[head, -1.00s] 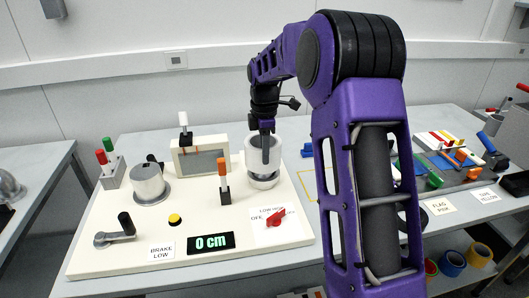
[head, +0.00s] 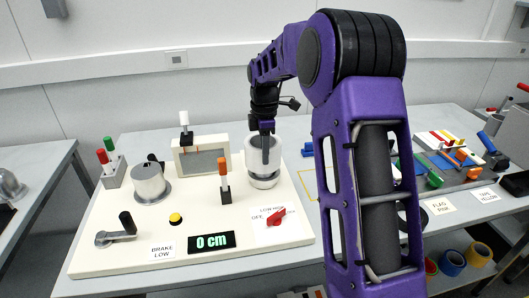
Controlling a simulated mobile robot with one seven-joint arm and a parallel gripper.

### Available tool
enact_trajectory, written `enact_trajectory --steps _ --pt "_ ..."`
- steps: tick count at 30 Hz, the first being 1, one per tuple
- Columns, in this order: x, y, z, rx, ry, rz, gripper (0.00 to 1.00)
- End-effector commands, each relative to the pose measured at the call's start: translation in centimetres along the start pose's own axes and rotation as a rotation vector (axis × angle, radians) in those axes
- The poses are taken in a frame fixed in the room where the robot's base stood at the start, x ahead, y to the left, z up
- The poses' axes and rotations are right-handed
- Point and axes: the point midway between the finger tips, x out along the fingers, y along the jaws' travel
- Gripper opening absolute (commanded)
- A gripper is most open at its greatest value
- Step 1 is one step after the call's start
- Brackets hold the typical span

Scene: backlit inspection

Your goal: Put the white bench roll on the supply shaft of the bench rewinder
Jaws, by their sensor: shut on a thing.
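The white bench roll (head: 262,168) is on the right part of the bench rewinder (head: 109,224) in the head view. It sits upright over a pale round base; the supply shaft itself is hidden. My gripper (head: 265,150) points down from above and is shut on the roll's wall, with a finger in front of it. The roll looks very close to or touching the base; I cannot tell if it is fully seated. The grey metal drum (head: 148,184) stands on the rewinder's left part.
An orange-topped post (head: 223,180), a framed window (head: 201,159), a red knob (head: 277,216) and a crank (head: 118,233) are on the rewinder. Red and green markers (head: 107,161) stand at its left. My arm hides part of the table's right side.

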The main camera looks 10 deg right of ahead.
Motion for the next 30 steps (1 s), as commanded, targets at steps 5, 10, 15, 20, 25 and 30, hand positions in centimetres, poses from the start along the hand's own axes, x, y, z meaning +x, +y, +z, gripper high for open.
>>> enact_trajectory --steps 5,10,15,20,25,30 --pt "0.5 0.0 0.0 0.000 0.000 0.002 0.00" --pt "0.9 0.1 0.0 0.000 0.000 0.003 0.00" --pt "1.4 0.1 0.0 0.000 0.000 0.003 0.00" --pt "1.9 0.1 0.0 0.000 0.000 0.003 0.00" --pt "2.4 0.1 0.0 0.000 0.000 0.002 0.00" --pt "2.9 0.0 0.0 0.000 0.000 0.002 0.00"
